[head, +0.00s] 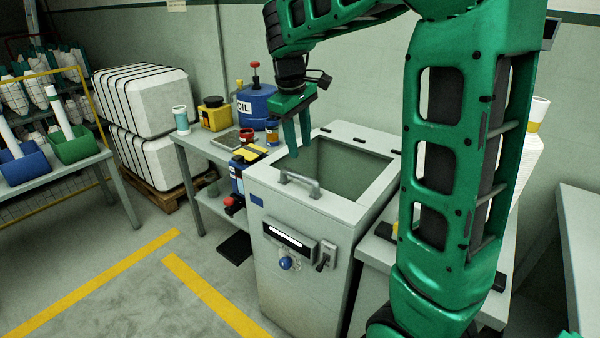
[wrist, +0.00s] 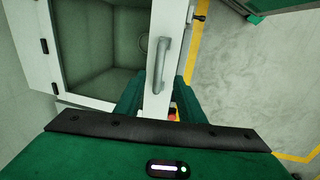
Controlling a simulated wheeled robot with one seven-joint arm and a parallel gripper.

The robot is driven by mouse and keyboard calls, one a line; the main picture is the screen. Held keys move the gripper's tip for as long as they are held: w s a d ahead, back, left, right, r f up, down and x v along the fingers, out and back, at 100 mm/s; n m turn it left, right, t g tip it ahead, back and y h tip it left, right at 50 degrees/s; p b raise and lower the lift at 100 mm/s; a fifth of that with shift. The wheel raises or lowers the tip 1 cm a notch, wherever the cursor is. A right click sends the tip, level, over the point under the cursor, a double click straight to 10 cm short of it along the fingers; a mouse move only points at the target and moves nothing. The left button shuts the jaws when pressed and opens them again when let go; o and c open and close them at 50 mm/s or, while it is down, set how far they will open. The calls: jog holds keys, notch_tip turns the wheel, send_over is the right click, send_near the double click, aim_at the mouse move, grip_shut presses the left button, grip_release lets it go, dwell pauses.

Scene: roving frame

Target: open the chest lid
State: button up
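The chest (head: 290,260) is a pale grey box on the floor. Its lid (head: 357,188) lies flat on top, a pale frame around a see-through or open middle that shows the green-grey inside. Dark hinges run along the far edge. A grey bar handle (head: 300,183) sits on the near edge; the wrist view also shows the handle (wrist: 162,62). My gripper (head: 300,152) points down above the lid, close to the handle and apparently not touching it. In the wrist view its two fingers (wrist: 157,92) are spread, with nothing held between them.
A side table (head: 185,142) with a blue oil can (head: 257,104) and a yellow container (head: 215,114) stands left of the chest. A grey bench (head: 583,235) is at the right. Open floor with yellow lines (head: 215,295) lies front left.

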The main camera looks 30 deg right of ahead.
aim_at(302, 175)
jog(key=f, duration=0.3)
jog(key=w+d+f, duration=0.1)
jog(key=f, duration=0.6)
jog(key=shift+w+d+f, duration=0.2)
jog(key=shift+d+f, duration=0.1)
grip_shut()
